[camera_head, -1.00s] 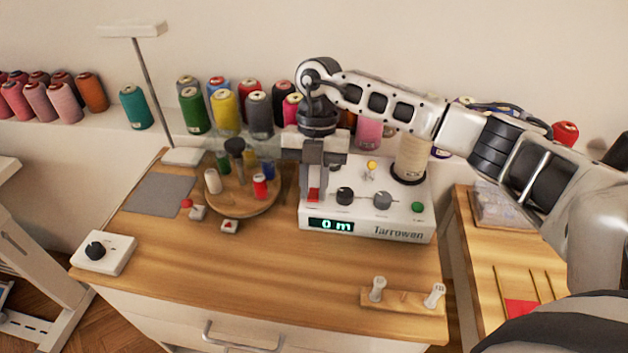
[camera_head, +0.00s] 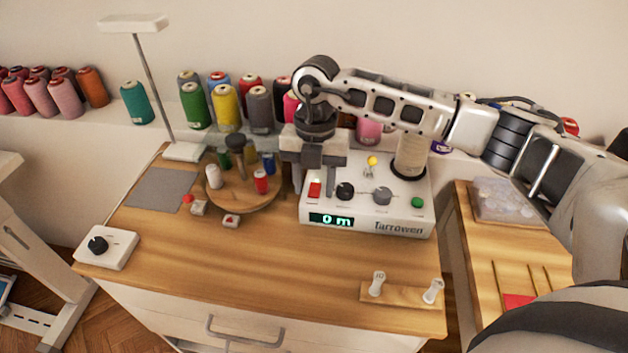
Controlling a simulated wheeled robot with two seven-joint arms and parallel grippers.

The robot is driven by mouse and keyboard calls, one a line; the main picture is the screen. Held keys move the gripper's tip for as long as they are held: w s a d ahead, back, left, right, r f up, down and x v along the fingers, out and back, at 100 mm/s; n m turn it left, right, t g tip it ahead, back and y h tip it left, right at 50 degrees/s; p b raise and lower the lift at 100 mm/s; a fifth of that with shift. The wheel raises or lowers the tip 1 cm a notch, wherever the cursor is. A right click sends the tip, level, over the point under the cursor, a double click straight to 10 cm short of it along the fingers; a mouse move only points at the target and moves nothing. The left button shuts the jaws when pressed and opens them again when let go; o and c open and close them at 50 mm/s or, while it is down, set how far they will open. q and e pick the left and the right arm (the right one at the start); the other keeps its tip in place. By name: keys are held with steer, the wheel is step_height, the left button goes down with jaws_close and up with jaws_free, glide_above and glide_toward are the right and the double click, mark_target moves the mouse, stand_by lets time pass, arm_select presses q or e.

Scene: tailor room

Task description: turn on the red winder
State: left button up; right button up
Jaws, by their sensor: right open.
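The white winder box (camera_head: 345,212), marked Tarrowen, stands at the back right of the wooden table. Its display (camera_head: 331,219) reads 0 m. On its top are a red switch (camera_head: 315,189), two dials (camera_head: 345,190), a green button (camera_head: 417,202), a yellow knob (camera_head: 372,160) and a cream thread cone (camera_head: 409,157). My right gripper (camera_head: 314,178) is open and empty, pointing down above the back left of the box, just behind the red switch. The switch is in clear view, apart from the fingers as far as I can tell. My left gripper is out of view.
A round wooden stand (camera_head: 243,197) with small spools is left of the box. A white dial box (camera_head: 105,249) sits at the front left. A wooden bobbin holder (camera_head: 403,297) lies front right. Thread cones line the shelf behind. The middle front of the table is clear.

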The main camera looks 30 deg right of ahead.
mark_target(316, 184)
step_height(316, 184, up, 16)
steer(key=w+d, duration=0.1)
steer(key=shift+w+d+f+b, duration=0.15)
steer(key=shift+w+b, duration=0.2)
steer(key=shift+b, duration=0.1)
